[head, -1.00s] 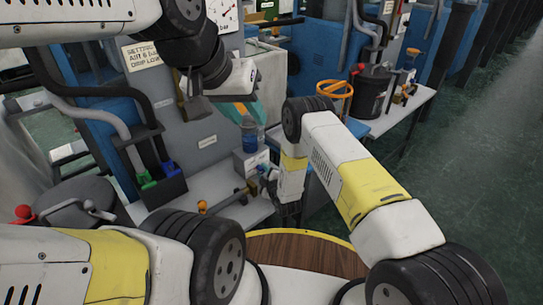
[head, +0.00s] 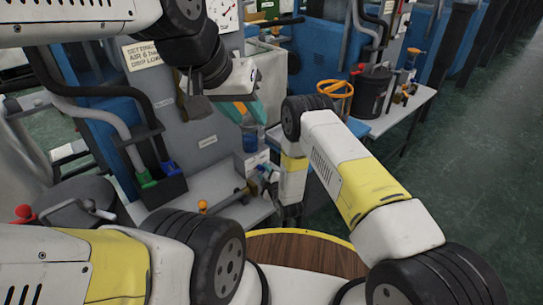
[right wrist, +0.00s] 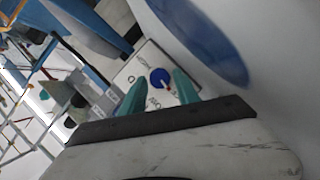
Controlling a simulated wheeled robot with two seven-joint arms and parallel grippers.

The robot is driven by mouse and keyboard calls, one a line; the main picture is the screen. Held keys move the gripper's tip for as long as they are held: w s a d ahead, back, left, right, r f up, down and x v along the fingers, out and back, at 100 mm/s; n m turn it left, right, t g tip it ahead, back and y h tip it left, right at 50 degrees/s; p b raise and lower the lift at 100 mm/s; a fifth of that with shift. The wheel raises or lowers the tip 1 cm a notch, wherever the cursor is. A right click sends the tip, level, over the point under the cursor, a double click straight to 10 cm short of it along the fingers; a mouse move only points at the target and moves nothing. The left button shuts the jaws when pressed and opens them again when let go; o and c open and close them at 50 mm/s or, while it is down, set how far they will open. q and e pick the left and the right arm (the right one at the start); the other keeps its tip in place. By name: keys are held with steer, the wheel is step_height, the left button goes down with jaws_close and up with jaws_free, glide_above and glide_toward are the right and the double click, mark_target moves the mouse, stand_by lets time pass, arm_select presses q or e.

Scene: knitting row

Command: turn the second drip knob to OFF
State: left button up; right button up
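In the right wrist view a round blue knob (right wrist: 160,78) with a red pointer mark sits on a white plate (right wrist: 135,70) with dark lettering; the mark lies toward its lower right. My right gripper (right wrist: 158,79) is open, its two teal fingers on either side of the knob. I cannot tell whether they touch it. In the head view the right gripper is small and partly hidden, close to the bench. My left gripper (head: 244,110) is high in front of the grey machine panel, teal fingers pointing down; its opening is unclear. I cannot tell which drip knob this is.
An orange handwheel (head: 335,88) and a dark bucket (head: 373,93) are farther right.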

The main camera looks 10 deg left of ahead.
steer(key=v, duration=0.6)
steer(key=shift+s+d, duration=0.1)
steer(key=shift+s, duration=0.1)
steer(key=shift+o, duration=1.4)
steer(key=shift+w, duration=0.15)
steer(key=shift+w+d+f+m+y, duration=0.25)
steer(key=shift+w+m+y, duration=0.15)
steer(key=shift+m, duration=0.2)
steer(key=shift+w+d+f+m+y, duration=0.15)
steer(key=shift+w+d+m+y, duration=0.1)
steer(key=shift+m+y, duration=0.25)
steer(key=shift+w+d+f+m+y, duration=0.2)
steer(key=shift+m+y, duration=0.3)
steer(key=shift+m, duration=0.3)
steer(key=shift+d+f+m+g+y, duration=0.2)
steer(key=shift+m+g+y, duration=0.1)
steer(key=shift+m+y, duration=0.25)
steer(key=shift+s+d+f+m+g+y, duration=0.1)
steer(key=shift+d+f+m+g+y, duration=0.15)
steer(key=shift+m+y, duration=0.35)
steer(key=shift+s+d+f+m+g+y, duration=0.15)
steer(key=shift+d+m+y, duration=0.25)
steer(key=shift+m, duration=0.25)
steer(key=shift+a, duration=0.15)
steer(key=shift+w+a, duration=0.25)
steer(key=shift+a, duration=0.05)
steer(key=x, duration=0.6)
steer(key=shift+w+a, duration=0.2)
steer(key=shift+a, duration=0.1)
